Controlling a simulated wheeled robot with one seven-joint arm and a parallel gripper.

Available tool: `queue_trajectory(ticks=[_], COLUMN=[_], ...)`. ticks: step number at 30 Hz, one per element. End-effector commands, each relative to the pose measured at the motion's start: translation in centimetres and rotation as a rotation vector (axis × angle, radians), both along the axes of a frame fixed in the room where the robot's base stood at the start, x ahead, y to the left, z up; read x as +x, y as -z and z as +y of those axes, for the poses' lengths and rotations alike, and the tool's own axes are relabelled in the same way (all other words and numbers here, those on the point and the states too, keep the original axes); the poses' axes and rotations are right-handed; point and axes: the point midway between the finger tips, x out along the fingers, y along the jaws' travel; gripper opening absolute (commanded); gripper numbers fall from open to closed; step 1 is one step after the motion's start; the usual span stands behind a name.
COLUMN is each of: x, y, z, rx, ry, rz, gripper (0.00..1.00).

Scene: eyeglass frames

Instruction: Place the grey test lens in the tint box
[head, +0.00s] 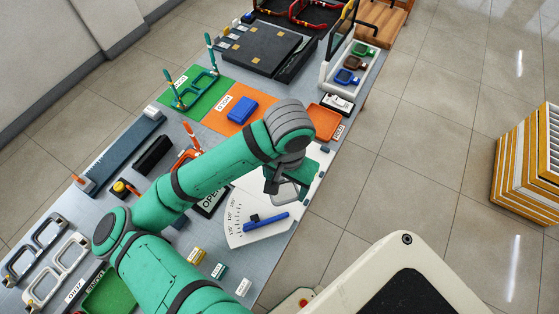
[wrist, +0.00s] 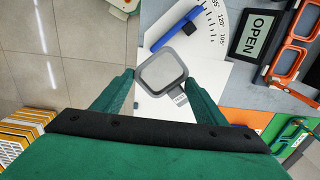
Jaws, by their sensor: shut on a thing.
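The grey test lens (wrist: 163,72) is a squarish clear pane in a grey rim with a small tagged tab. It lies between the two fingers of my gripper (wrist: 160,86), which is shut on it. In the head view the lens (head: 287,193) hangs below my gripper (head: 280,184), over the table's right edge area by a white sheet. My wrist partly hides it there. The tint box (head: 330,73) is a white box with a raised lid at the table's far right. Green, brown and blue lenses sit in a row in it, with a bare part nearest me.
A white angle chart (head: 240,228) with a blue bar (head: 266,221) lies beside the gripper. An orange tray (head: 324,122) and a small black-and-white device (head: 338,103) lie between gripper and tint box. A dark case (head: 262,48) stands left of the box.

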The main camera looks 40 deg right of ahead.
Motion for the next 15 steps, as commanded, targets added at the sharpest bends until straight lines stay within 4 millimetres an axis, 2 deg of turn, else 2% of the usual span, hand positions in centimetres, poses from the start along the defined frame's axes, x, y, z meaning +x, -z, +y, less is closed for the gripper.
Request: queue_trajectory(ticks=[10,15], x=[5.7,7.6], y=[3.3,6.2], z=[-4.6,-6.0], rx=[0.001,0.003], ry=[-0.001,0.0], rz=[0.003,0.001], gripper=[0.43,0.43])
